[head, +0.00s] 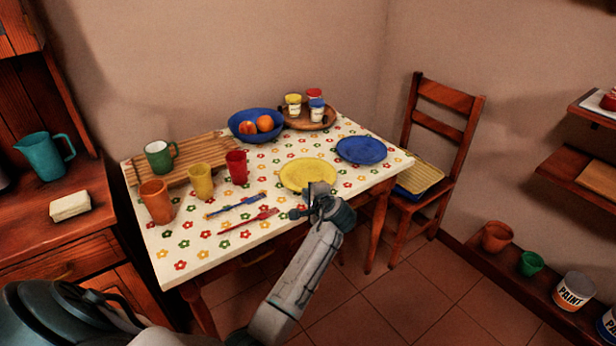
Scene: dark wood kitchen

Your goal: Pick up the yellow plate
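The yellow plate (305,174) lies flat on the flowered tablecloth (275,210) near the table's front right edge. The part of the near rim behind the gripper is hidden.
A blue plate (361,150) lies right of the yellow one. A red fork (249,221) and a blue utensil (236,206) lie to its left. Behind are a blue fruit bowl (245,137) and cups, including a red cup (237,168). A chair (440,130) stands at the right.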

